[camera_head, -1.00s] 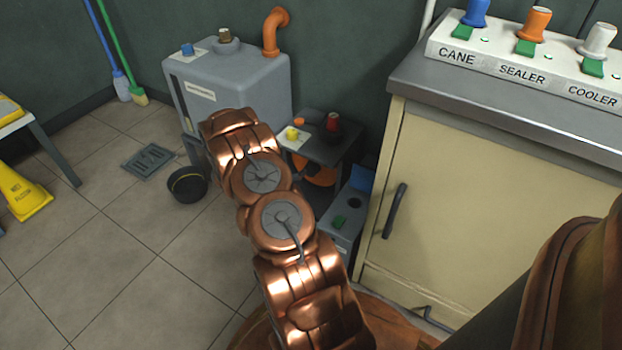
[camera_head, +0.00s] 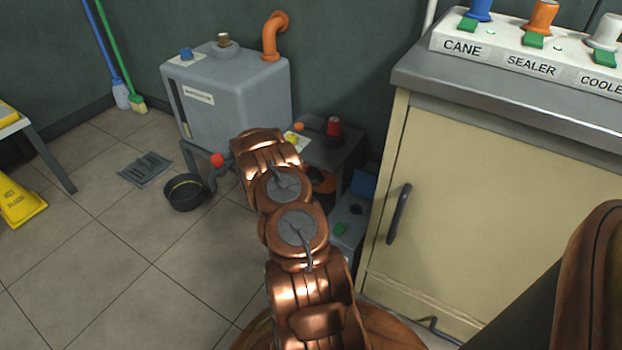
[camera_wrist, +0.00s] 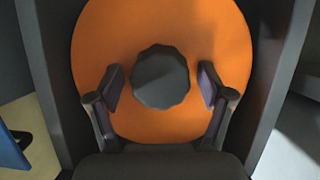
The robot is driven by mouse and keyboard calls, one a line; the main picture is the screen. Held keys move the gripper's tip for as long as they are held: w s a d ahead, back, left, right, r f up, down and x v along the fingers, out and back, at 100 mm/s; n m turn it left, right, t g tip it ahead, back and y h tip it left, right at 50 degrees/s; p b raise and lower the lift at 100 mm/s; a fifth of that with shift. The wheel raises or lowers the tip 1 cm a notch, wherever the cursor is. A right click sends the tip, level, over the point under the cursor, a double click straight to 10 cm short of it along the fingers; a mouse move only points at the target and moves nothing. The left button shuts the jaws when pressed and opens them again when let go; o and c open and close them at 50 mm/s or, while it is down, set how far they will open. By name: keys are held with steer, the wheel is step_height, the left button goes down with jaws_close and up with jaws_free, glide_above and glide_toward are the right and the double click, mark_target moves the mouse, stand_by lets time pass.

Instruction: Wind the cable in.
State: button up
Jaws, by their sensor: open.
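An orange reel disc (camera_wrist: 195,35) with a dark faceted knob (camera_wrist: 160,75) at its centre fills the wrist view. My gripper (camera_wrist: 160,88) is open, with one finger on each side of the knob and a gap on both sides. In the head view, part of the orange reel (camera_head: 322,184) shows under a small dark stand, mostly behind my arm. My gripper is hidden there. A thin dark cable-like piece (camera_head: 437,328) lies on the floor by the cabinet; I cannot tell whether it joins the reel.
A grey tank (camera_head: 235,95) stands left of the dark stand (camera_head: 338,150). A cream cabinet (camera_head: 480,200) with a handle stands at right. A black bucket (camera_head: 184,193) and a floor drain (camera_head: 145,168) are at left. Open tiled floor lies left of my arm.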

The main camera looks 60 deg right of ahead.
steer(key=shift+d, duration=0.1)
steer(key=shift+d+r, duration=0.1)
jaws_close()
stand_by(0.6)
